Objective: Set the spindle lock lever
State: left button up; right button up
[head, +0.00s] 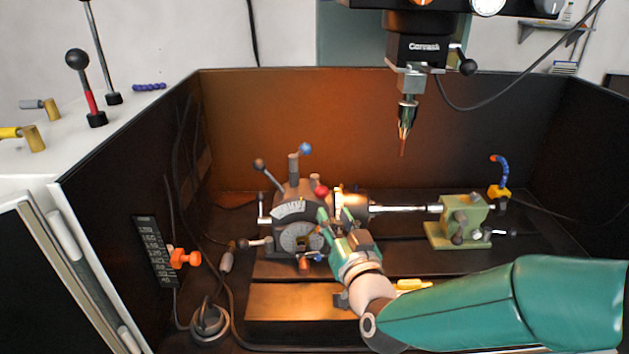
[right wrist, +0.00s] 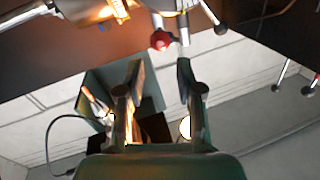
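The indexing chuck (head: 297,212) stands on the machine bed with a graduated dial and several levers. They include a blue-balled lever (head: 305,149), a dark-balled lever (head: 258,163), a red knob (head: 321,191) and a low dark-balled lever (head: 243,244). I cannot tell which is the spindle lock lever. My right gripper (head: 333,215) is at the chuck's front right, below the red knob, and hides part of the chuck. In the right wrist view the gripper (right wrist: 160,75) has its fingers apart with nothing held between them; the red knob (right wrist: 161,41) shows beyond the tips. My left gripper is out of view.
A shaft (head: 405,209) runs from the chuck to a green tailstock (head: 458,222). A milling head with a tool (head: 407,125) hangs above. Dark enclosure walls (head: 300,120) surround the bed. An orange knob (head: 184,258) sits on the left wall.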

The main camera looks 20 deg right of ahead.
aim_at(316, 181)
jog(key=w+p, duration=0.1)
jog(key=w, duration=0.3)
jog(key=w+p, duration=0.1)
jog(key=w, duration=0.4)
jog(key=w+p, duration=0.1)
jog(key=w, duration=0.4)
jog(key=shift+w+d+p, duration=0.2)
jog(key=shift+d+p, duration=0.05)
jog(key=shift+p, duration=0.1)
grip_shut()
